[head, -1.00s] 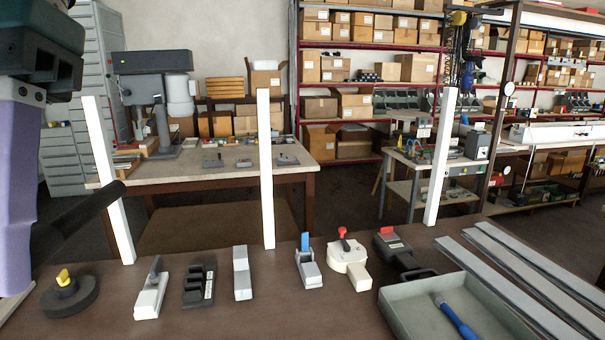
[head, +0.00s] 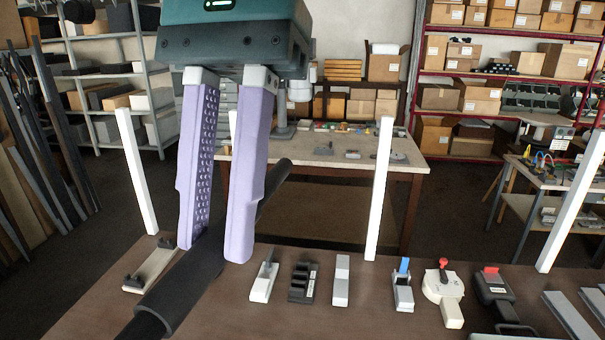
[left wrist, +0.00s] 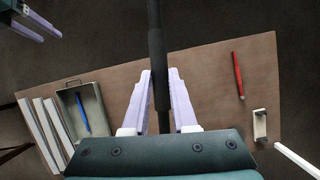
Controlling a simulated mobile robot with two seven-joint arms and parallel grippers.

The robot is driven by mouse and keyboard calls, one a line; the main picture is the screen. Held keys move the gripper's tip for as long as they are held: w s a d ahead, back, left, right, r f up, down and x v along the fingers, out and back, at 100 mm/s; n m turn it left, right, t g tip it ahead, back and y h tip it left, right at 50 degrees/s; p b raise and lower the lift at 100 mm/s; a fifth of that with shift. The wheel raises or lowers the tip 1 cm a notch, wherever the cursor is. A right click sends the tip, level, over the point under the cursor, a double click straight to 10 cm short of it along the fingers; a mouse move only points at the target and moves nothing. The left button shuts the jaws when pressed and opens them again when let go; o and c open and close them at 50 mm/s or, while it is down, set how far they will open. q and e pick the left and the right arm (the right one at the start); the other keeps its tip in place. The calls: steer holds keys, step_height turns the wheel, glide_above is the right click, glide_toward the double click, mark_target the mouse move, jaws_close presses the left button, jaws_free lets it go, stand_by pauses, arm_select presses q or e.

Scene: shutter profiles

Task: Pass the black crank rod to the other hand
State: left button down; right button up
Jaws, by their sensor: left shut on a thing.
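My left gripper (head: 215,250) hangs over the workbench (head: 100,285) in the middle left of the head view, its lilac fingers shut on the black crank rod (head: 180,288). The rod slants from the lower left up to the right, raised above the bench, with a thicker sleeve on its near part. In the left wrist view the rod (left wrist: 157,60) runs upward from between the fingers (left wrist: 160,118). My right gripper (left wrist: 42,22) shows at the top left of that view, its fingers apart and empty, away from the rod. It is not in the head view.
Several small tools stand along the bench, among them a grey block (head: 341,280) and a red-knobbed white device (head: 444,290). White posts (head: 380,190) rise at the far edge. The left wrist view shows a tray (left wrist: 84,105) and a red tool (left wrist: 238,75).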

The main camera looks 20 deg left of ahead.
mark_target(208, 257)
arm_select(q)
steer(key=w+d+f+n+h, duration=0.1)
steer(key=w+d+f+n, duration=0.25)
steer(key=w+d, duration=0.5)
arm_select(e)
steer(key=shift+c, duration=0.5)
steer(key=w+a+r+n+y, duration=0.15)
steer(key=w+a+r, duration=0.25)
steer(key=w+a, duration=0.4)
steer(key=w+a+r+n+y, duration=0.15)
steer(key=w+a+r, duration=0.35)
steer(key=a, duration=0.5)
steer(key=w+a+r+g+h, duration=0.15)
steer(key=w+a+r, duration=0.25)
steer(key=r, duration=0.5)
steer(key=s+a+r+g+h, duration=0.2)
steer(key=s+a+r, duration=0.1)
steer(key=s+r, duration=0.35)
arm_select(q)
steer(key=a, duration=0.6)
steer(key=shift+s+a+f, duration=0.15)
steer(key=shift+s+a, duration=0.05)
steer(key=shift+s, duration=0.25)
arm_select(e)
step_height(208, 257, down, 11)
steer(key=shift+w, duration=0.2)
steer(key=shift+c, duration=0.3)
